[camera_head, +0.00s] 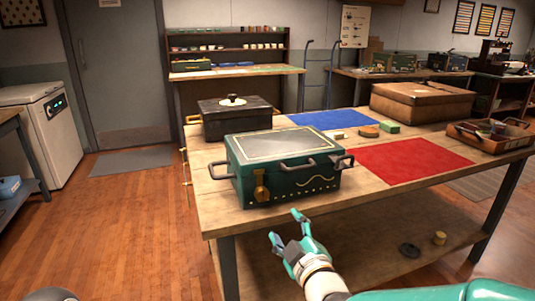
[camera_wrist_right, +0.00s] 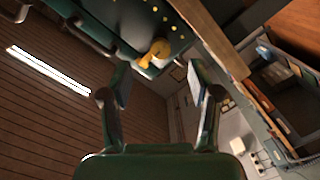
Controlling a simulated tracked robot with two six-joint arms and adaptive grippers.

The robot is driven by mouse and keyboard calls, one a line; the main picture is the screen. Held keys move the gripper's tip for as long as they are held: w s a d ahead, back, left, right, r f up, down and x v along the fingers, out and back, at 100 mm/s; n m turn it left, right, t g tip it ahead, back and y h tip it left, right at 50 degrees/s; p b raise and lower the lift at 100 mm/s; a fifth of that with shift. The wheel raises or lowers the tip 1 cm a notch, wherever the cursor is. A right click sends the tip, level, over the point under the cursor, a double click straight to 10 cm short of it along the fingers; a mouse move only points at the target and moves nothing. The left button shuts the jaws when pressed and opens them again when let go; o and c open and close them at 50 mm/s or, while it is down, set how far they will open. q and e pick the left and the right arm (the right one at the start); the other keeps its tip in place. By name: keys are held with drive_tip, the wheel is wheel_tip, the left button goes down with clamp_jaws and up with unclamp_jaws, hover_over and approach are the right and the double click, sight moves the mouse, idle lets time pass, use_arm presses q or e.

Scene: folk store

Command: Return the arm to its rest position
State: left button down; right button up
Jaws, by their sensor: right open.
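My right gripper (camera_head: 286,228) is open and empty in the head view. It is in front of the table's near edge, below the green chest. In the right wrist view its two fingers (camera_wrist_right: 160,85) stand apart with nothing between them. The teal-green chest (camera_head: 285,170) sits shut on the wooden table (camera_head: 390,192), with dark handles and a brass latch. Its side and yellow latch (camera_wrist_right: 158,50) also show in the right wrist view. My right arm comes in from the bottom right of the head view. My left gripper is not in view.
A black chest (camera_head: 235,122), a blue mat (camera_head: 328,119), a red mat (camera_head: 410,163), a brown box (camera_head: 420,103) and a tray (camera_head: 488,141) are on the table. Its lower shelf (camera_head: 360,240) extends near my gripper. The floor at left (camera_head: 110,230) is clear.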

drive_tip(key=d+f+m+g+h, duration=0.1)
drive_tip(key=d+f+g+h, duration=0.35)
drive_tip(key=f, duration=1.05)
drive_tip(key=s+d+f+m+g+y, duration=0.1)
drive_tip(key=s+d+f+m+g, duration=0.2)
drive_tip(key=f, duration=0.6)
drive_tip(key=s+d+f+y, duration=0.15)
drive_tip(key=s+f, duration=0.25)
drive_tip(key=f, duration=0.4)
drive_tip(key=s+f+m+g, duration=0.5)
drive_tip(key=s+f+g, duration=0.1)
drive_tip(key=s+f, duration=0.6)
drive_tip(key=s+a+m+g+y, duration=0.1)
drive_tip(key=s+a+m+g, duration=0.15)
drive_tip(key=s+m, duration=0.45)
wheel_tip(320, 180, up, 23)
drive_tip(key=s+n+p, duration=0.1)
drive_tip(key=p, duration=2.1)
drive_tip(key=shift+s+d+r+n+p, duration=0.15)
drive_tip(key=shift+s+d+n+p, duration=0.15)
drive_tip(key=shift+p, duration=0.1)
